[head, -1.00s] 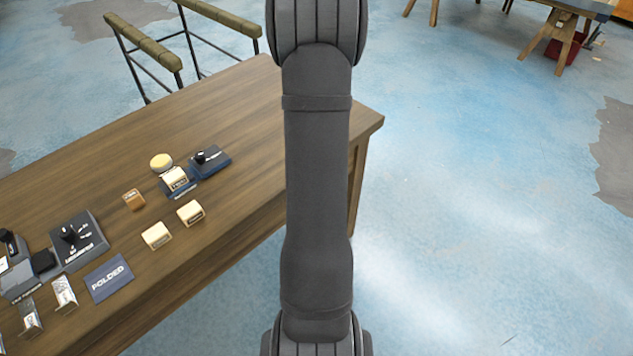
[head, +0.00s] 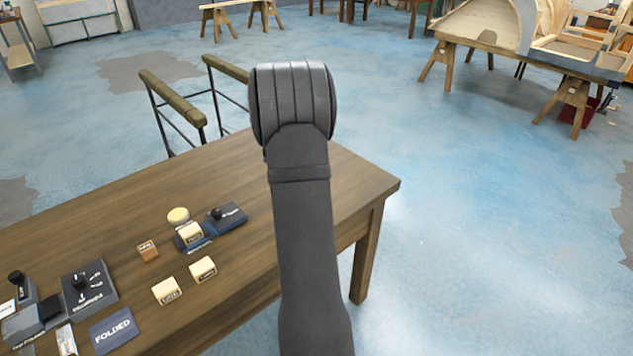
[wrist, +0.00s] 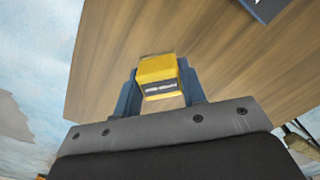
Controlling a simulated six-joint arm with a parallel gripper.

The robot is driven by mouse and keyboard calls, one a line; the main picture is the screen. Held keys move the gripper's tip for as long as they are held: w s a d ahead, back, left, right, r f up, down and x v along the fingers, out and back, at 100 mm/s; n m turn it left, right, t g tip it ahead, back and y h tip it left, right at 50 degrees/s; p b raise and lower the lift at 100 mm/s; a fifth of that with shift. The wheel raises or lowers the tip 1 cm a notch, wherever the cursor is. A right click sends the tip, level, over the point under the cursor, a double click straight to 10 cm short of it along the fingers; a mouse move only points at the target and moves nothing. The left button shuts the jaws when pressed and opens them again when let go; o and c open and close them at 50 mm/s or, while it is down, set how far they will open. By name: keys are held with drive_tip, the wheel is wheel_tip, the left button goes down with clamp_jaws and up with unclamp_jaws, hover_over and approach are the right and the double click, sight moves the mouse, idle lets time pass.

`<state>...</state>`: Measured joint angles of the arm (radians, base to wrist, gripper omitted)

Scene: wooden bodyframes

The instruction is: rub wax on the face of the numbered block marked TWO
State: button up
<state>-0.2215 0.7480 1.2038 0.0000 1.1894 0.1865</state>
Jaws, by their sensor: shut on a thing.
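My gripper (wrist: 159,78) shows in the wrist view, its two blue fingers shut on a yellow block (wrist: 157,69) with a dark label bearing small pale text. The block is held over the wooden table. The gripper is out of sight in the head view. There, several small blocks stand on the table: a cream one (head: 190,234) on a dark blue stand, two more cream ones, (head: 203,269) and (head: 167,291), in front, and an orange-brown one (head: 147,250). Their markings are too small to read, so I cannot tell which says TWO.
A round yellow-topped thing (head: 178,215) and a dark box with a knob (head: 226,216) stand behind the blocks. A dark switch box (head: 88,288) and a FOLDED plate (head: 115,332) are at left. The table (head: 330,190) is clear toward its right end.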

drive_tip(key=a+f+n, duration=0.1)
drive_tip(key=a+n, duration=0.3)
drive_tip(key=a, duration=1.4)
drive_tip(key=n, duration=0.5)
approach(178, 214)
drive_tip(key=shift+a+f, duration=0.15)
drive_tip(key=shift+f, duration=2.45)
drive_tip(key=shift+f, duration=0.6)
wheel_tip(178, 214, up, 7)
